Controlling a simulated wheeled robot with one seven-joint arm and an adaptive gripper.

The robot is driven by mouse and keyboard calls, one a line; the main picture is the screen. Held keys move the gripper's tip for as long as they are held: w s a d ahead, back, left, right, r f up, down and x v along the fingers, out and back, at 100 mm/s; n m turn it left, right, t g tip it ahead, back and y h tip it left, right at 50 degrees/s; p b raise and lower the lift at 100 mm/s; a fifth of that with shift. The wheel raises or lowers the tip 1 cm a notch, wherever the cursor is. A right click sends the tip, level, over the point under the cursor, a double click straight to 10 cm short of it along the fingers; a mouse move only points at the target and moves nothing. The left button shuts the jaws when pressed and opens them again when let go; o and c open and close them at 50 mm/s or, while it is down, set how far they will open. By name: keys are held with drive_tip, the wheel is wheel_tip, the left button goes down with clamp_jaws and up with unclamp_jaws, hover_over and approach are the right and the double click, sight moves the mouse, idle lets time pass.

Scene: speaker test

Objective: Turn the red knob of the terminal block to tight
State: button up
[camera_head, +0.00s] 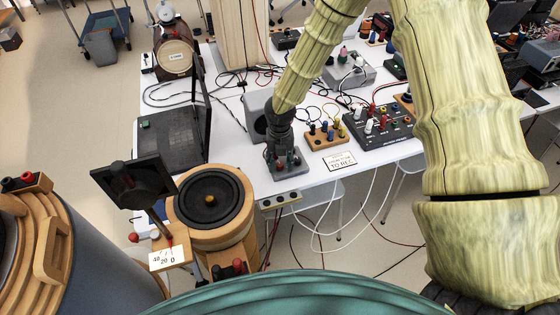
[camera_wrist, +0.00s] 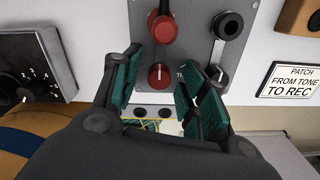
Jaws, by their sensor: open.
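The terminal block (camera_wrist: 190,45) is a grey plate in the wrist view. Its lower red knob (camera_wrist: 159,76) has a pale pointer line that points roughly straight down. A red post (camera_wrist: 163,32) stands above it, a black post (camera_wrist: 228,25) at upper right, and a black knob (camera_wrist: 217,76) at lower right. My gripper (camera_wrist: 162,82) is open, with one teal finger on each side of the red knob. I cannot tell whether either finger touches it. In the head view the terminal block (camera_head: 292,174) is at the table's front edge, under my gripper (camera_head: 284,147), which partly hides it.
A dial box (camera_wrist: 38,60) is left of the block in the wrist view; a printed sign (camera_wrist: 290,80) is at right. In the head view a wooden jack block (camera_head: 326,139) and a black panel (camera_head: 378,128) stand to the right. A round speaker (camera_head: 211,199) is at front left.

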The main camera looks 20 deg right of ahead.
clamp_jaws()
drive_tip(key=shift+m, duration=0.3)
